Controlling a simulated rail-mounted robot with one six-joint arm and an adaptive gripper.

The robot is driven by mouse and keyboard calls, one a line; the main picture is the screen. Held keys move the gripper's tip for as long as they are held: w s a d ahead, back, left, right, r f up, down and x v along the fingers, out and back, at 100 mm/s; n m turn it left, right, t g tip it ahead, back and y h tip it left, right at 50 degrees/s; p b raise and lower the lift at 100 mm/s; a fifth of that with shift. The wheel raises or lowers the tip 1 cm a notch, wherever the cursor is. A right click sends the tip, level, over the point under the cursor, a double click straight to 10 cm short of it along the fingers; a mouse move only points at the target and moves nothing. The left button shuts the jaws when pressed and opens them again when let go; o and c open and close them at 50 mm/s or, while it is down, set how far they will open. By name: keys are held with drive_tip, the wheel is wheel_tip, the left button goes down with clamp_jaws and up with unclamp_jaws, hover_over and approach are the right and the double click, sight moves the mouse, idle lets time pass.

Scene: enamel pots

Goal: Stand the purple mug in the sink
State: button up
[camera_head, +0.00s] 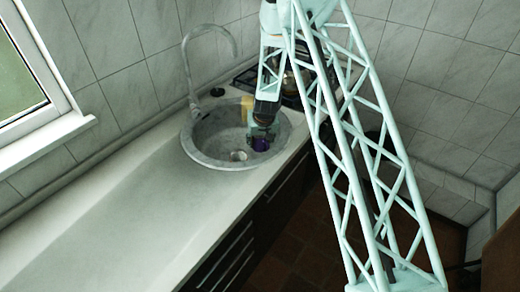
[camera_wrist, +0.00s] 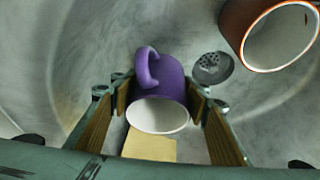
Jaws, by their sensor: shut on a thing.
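The purple mug (camera_wrist: 168,76) is between the two brown-padded fingers of my gripper (camera_wrist: 158,108), which is shut on it. Its white mouth faces the wrist camera, and its handle is at the upper left. In the head view the mug (camera_head: 261,144) shows below my gripper (camera_head: 262,130), inside the right part of the round grey sink (camera_head: 206,160). I cannot tell whether its base touches the basin.
The drain (camera_wrist: 212,68) lies beside the mug. A rust-coloured vessel (camera_wrist: 233,22) with a white inside is at upper right in the wrist view. A curved faucet (camera_head: 187,70) rises behind the sink. The counter (camera_head: 110,215) at left is clear.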

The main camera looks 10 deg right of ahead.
sight(261, 140)
drive_tip(key=shift+f+b, duration=0.6)
drive_tip(key=shift+f, duration=1.25)
drive_tip(key=shift+f, duration=0.15)
drive_tip(key=o, duration=1.1)
drive_tip(key=shift+c, duration=0.2)
drive_tip(key=shift+r, duration=0.2)
drive_tip(key=shift+p+v, duration=1.1)
drive_tip(key=shift+v, duration=4.85)
